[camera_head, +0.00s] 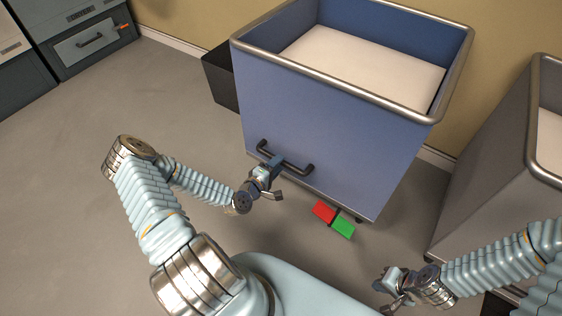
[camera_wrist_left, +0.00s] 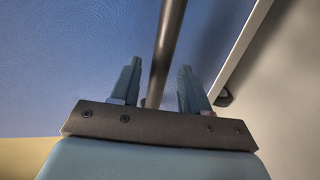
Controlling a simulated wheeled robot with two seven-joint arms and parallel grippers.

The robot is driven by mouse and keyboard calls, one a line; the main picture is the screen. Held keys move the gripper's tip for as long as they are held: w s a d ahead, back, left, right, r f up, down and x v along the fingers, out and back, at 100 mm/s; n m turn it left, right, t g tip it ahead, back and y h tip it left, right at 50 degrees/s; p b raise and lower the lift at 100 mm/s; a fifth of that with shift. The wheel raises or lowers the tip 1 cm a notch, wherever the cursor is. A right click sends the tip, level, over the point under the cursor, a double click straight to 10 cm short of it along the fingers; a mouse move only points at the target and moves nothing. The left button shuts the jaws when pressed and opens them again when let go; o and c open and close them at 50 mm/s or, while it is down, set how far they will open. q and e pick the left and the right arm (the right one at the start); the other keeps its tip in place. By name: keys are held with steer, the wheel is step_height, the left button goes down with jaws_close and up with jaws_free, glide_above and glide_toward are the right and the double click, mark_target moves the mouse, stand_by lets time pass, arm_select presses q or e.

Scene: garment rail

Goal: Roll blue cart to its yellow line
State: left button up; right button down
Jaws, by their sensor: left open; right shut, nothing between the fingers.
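The blue cart (camera_head: 330,130) stands against the tan wall, with a pale load inside its metal rim. A dark handle (camera_head: 301,169) is on its near face, low down. My left gripper (camera_head: 275,180) is at this handle. In the left wrist view the handle bar (camera_wrist_left: 168,45) runs between the open fingers (camera_wrist_left: 158,85), and they are not closed on it. My right gripper (camera_head: 385,290) is shut and empty, low at the right, away from the cart. No yellow line on the floor can be made out.
A red pedal (camera_head: 324,211) and a green pedal (camera_head: 343,226) stick out at the cart's lower front edge. A grey cart (camera_head: 490,165) stands to the right, a black bin (camera_head: 219,80) behind left. Grey cabinets (camera_head: 75,35) are far left. The left floor (camera_head: 70,150) is clear.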

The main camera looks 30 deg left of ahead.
arm_select(q)
steer(key=shift+x, duration=1.45)
jaws_close()
